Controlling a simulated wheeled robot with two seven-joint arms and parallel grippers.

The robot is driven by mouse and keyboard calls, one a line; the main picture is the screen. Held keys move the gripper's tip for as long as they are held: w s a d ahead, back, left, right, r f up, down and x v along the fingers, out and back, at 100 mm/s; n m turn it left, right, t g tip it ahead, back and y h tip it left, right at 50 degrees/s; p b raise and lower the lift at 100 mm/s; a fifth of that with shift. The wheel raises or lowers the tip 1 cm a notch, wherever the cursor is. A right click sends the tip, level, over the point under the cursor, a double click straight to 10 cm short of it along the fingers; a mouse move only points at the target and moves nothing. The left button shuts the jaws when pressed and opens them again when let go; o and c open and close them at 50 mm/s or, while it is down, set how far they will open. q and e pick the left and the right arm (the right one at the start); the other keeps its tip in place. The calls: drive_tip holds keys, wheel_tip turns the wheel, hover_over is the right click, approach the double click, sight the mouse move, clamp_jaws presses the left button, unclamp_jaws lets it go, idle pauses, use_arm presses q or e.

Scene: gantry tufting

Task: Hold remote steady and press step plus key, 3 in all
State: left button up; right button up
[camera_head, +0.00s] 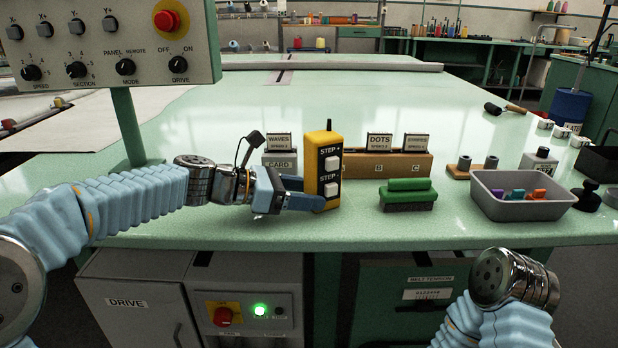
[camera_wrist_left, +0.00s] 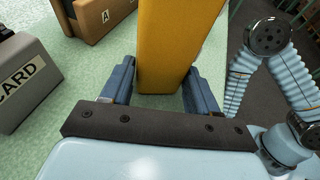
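The yellow remote (camera_head: 322,172) stands upright near the front of the green table, with a black face, a white STEP + key (camera_head: 332,163) above and a white STEP - key (camera_head: 331,189) below. My left gripper (camera_head: 306,193) reaches it from the left, low on its body. In the left wrist view the remote (camera_wrist_left: 172,45) fills the gap between the two blue fingers (camera_wrist_left: 160,88), which appear to touch its sides. Whether its base rests on the table is hard to tell. My right arm shows at the lower right; its gripper is out of frame.
A control panel (camera_head: 110,45) stands at upper left. The table's middle is clear.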

clamp_jaws()
idle(1.7)
